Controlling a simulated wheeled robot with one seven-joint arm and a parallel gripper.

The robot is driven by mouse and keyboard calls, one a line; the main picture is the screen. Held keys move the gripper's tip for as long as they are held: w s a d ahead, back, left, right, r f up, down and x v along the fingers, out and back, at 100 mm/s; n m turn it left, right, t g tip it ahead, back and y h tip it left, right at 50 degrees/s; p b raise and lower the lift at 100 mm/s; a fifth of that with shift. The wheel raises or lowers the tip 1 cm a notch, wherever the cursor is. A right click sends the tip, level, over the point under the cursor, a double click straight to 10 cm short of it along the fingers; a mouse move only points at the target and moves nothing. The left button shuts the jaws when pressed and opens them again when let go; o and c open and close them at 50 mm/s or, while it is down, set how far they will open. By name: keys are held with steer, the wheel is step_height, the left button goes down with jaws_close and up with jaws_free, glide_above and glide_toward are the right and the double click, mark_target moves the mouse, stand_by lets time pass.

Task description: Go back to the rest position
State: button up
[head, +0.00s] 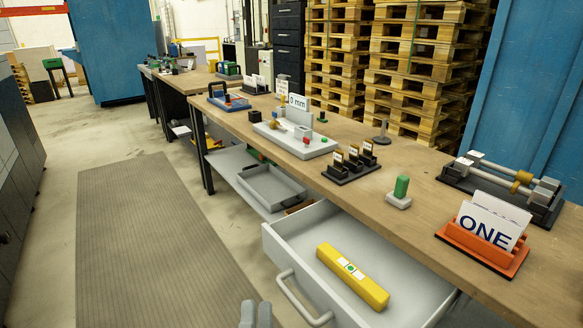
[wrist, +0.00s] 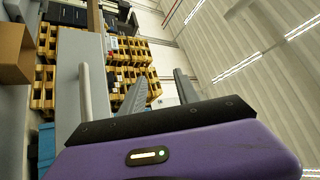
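My gripper (head: 256,314) shows at the bottom edge of the head view, in front of the open drawer (head: 281,257) and left of its handle (head: 304,300), apart from it. In the wrist view the two grey fingers of my gripper (wrist: 160,90) stand apart with nothing between them, so it is open and empty. The drawer is pulled out under the workbench (head: 345,197). A yellow bar (head: 352,276) with a white label and a green dot lies in the drawer. The rest of my arm is hidden in the head view.
On the bench stand an orange holder (head: 482,249) with cards reading ONE, a green-topped block (head: 399,192), a dark clamp fixture (head: 505,188) and a white fixture plate (head: 297,138). Pallets (head: 420,65) stack behind. The floor mat (head: 150,230) at left is clear.

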steer(key=s+d+f+n+g, duration=0.2)
steer(key=s+d+n+g, duration=0.35)
steer(key=s+d, duration=0.9)
steer(key=s+d+f+n+g, duration=0.35)
steer(key=s+d+n, duration=0.35)
steer(key=s+d, duration=0.7)
steer(key=s+a+r+p, duration=0.1)
steer(key=r+p, duration=0.6)
steer(key=r, duration=0.1)
steer(key=s+a+r+p, duration=0.1)
steer(key=s+r+p, duration=0.1)
steer(key=r+p, duration=0.6)
steer(key=shift+a+h, duration=0.3)
steer(key=shift+h, duration=0.1)
